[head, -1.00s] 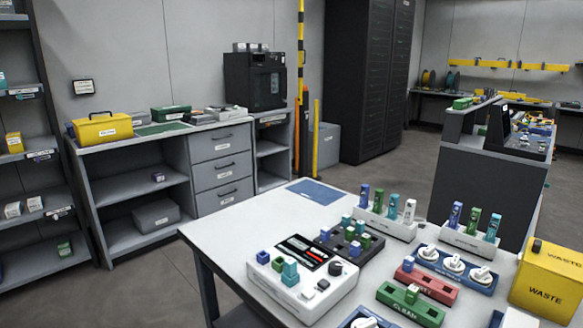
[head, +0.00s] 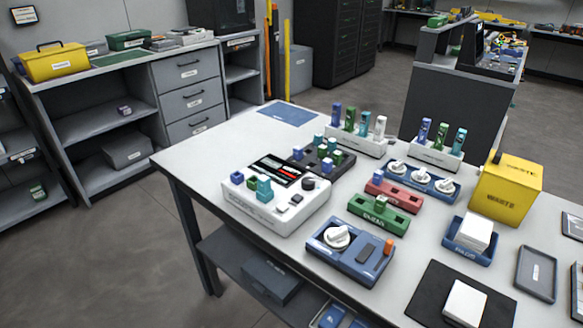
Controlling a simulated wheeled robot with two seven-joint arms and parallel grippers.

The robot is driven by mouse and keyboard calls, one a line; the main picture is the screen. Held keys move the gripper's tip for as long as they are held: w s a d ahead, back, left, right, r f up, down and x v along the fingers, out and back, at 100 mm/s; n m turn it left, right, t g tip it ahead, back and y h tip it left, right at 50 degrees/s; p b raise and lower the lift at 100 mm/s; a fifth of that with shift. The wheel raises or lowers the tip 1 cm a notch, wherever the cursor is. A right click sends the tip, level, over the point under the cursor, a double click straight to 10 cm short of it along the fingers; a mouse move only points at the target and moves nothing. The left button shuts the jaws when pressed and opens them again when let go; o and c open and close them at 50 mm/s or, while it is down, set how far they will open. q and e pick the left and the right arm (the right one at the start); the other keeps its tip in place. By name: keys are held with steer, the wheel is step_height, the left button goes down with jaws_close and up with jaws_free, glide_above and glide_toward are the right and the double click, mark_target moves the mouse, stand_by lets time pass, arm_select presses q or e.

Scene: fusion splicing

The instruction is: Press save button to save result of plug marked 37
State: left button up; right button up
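A white device (head: 245,208) with a dark red-and-white screen (head: 276,169) stands on the left part of the white table (head: 195,152). A blue plug (head: 237,177), a small green plug (head: 252,182) and a taller teal plug (head: 264,188) stand on its left side. A dark round knob (head: 308,184) and small button-like keys (head: 296,198) are on its right side. Their labels are too small to read, so I cannot tell which is the save button or which plug is marked 37. Neither gripper is in view.
Behind the device is a dark block (head: 302,157) with several plugs. White racks (head: 368,145), a red block (head: 400,196), a green block (head: 375,214), blue dial units (head: 345,263) and a yellow waste box (head: 510,188) crowd the right. The table's left corner is clear.

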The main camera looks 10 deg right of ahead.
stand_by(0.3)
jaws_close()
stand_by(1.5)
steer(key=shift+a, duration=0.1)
